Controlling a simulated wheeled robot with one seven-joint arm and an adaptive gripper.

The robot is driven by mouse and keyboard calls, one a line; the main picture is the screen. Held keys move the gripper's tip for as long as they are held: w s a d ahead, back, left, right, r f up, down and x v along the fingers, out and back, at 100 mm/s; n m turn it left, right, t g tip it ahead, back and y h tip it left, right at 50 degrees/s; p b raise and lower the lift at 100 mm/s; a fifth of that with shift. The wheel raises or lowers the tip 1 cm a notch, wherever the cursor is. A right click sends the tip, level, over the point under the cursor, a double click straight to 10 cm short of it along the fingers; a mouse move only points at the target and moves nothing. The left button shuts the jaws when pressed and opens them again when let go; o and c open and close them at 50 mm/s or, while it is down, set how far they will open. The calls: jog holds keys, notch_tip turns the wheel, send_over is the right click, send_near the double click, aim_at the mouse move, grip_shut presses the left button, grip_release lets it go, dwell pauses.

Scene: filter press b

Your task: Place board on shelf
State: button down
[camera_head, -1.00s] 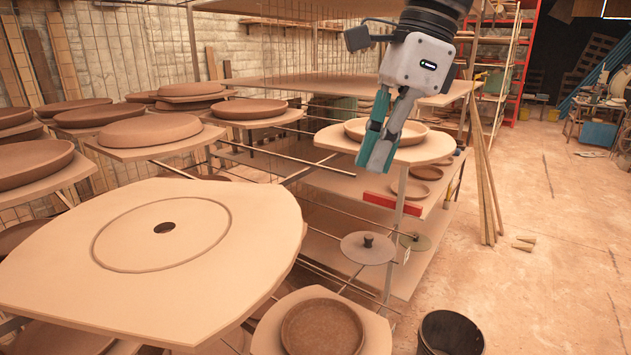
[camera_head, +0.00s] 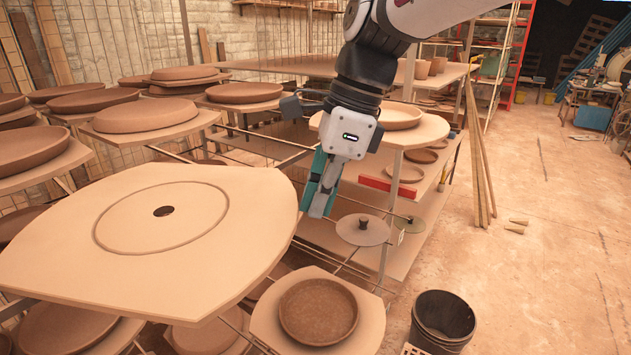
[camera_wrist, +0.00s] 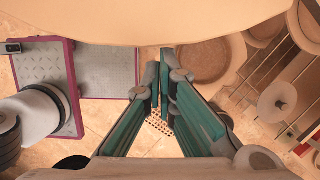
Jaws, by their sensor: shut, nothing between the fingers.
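A large pale board (camera_head: 105,260) with rounded sides, a ring groove and a dark centre hole lies bare at the front left. Its rim fills the top of the wrist view (camera_wrist: 150,22). My gripper (camera_head: 318,207) points down just right of that board's right edge. It is shut and empty, with the fingertips together in the wrist view (camera_wrist: 160,88). A smaller board (camera_head: 262,318) below carries a round brown dish (camera_head: 318,312). The shelf unit (camera_head: 300,62) stands behind, with several levels. I cannot tell which board the task names.
Boards with clay dishes (camera_head: 145,114) crowd the rack at left. Another board (camera_head: 432,128) with a dish stands behind my gripper. A metal disc with a knob (camera_head: 362,231) sits right of the fingers. A dark bucket (camera_head: 443,318) stands on the floor. The floor at right is mostly clear.

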jog(key=shift+a, duration=0.1)
jog(key=shift+a, duration=1)
jog(key=d+r, duration=0.7)
jog(key=r, duration=0.2)
jog(key=s+d+f+n+t+h, duration=0.1)
jog(key=s+d+f+n+t, duration=0.1)
jog(key=s+d+f+n, duration=0.3)
jog(key=s+d+f+n+t+h, duration=0.2)
jog(key=s+d+f+n, duration=0.4)
jog(key=s+n, duration=0.5)
jog(key=shift+d+n+t+p, duration=0.3)
jog(key=shift+d+n+t, duration=0.15)
jog(key=shift+n+t, duration=0.4)
